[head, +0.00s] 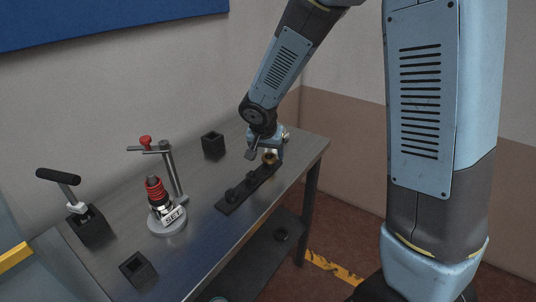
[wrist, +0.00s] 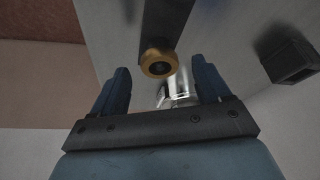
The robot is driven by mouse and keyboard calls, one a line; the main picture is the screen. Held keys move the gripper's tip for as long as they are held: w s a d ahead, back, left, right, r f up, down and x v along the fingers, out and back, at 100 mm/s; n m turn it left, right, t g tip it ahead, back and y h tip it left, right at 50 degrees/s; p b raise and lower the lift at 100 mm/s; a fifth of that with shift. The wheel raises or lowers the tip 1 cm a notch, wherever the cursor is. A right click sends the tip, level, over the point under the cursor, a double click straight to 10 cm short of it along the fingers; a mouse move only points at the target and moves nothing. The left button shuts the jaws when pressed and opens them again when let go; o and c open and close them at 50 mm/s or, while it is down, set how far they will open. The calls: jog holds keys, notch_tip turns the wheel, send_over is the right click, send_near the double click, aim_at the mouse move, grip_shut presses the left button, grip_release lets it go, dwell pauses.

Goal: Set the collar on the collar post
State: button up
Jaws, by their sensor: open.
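A brass-coloured ring, which looks like the collar (head: 269,157), is at the far right end of a black strip (head: 232,204) on the metal table. It also shows in the wrist view (wrist: 159,64), around a dark centre. My gripper (head: 265,150) is open at that end of the strip; in the wrist view its jaws (wrist: 162,84) stand apart with the ring ahead of them, and nothing is visibly gripped. A round stand labelled SET (head: 167,228) carries an upright dark piece with red rings (head: 156,193). I cannot tell which upright is the collar post.
The stand's tall rod and side arm with a red knob (head: 146,142) rise behind the red-ringed piece. Black open boxes sit at the back (head: 213,145) and front (head: 138,269). A black-handled lever fixture (head: 88,226) stands far left. Bare tabletop separates the stand and strip.

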jog(key=v, duration=1.2)
jog(key=shift+r, duration=0.15)
